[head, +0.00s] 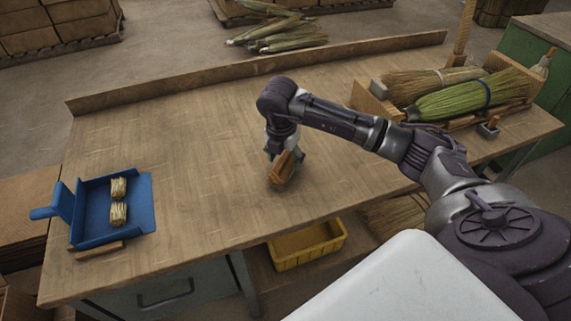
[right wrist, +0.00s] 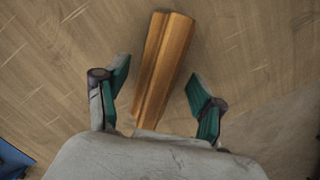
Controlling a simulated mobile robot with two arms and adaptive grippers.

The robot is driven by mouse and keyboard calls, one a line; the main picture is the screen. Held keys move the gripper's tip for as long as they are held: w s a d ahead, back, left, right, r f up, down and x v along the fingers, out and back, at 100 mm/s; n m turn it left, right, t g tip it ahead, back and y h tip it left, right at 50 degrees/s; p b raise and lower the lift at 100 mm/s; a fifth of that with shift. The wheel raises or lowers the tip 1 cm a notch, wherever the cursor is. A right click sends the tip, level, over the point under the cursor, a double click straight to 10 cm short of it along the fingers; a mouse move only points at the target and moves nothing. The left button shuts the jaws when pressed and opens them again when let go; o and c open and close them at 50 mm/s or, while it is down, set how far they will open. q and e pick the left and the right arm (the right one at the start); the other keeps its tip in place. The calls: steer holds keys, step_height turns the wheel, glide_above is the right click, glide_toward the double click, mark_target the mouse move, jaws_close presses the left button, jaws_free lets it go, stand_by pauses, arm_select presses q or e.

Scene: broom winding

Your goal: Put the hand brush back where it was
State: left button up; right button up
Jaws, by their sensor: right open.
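The hand brush (head: 284,172), seen as a brown wooden block, rests on the workbench near its middle; no bristles can be made out. It also shows in the right wrist view (right wrist: 163,65), as a ridged wooden back extending away from between the fingers. My right gripper (head: 276,153) is over the brush, pointing down. In the right wrist view its two green-padded fingers (right wrist: 158,95) are spread, one on each side of the near end of the brush, with gaps on both sides. My left gripper is not in view.
A wooden rack with brooms (head: 470,98) stands at the right. The bench (head: 180,150) is clear between. A yellow bin (head: 306,246) sits below.

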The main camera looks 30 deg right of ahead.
steer(key=r, duration=0.3)
steer(key=a+r, duration=0.1)
steer(key=r, duration=0.2)
steer(key=r+b, duration=0.1)
steer(key=r, duration=0.2)
steer(key=shift+s+a, duration=0.15)
steer(key=shift+s, duration=0.2)
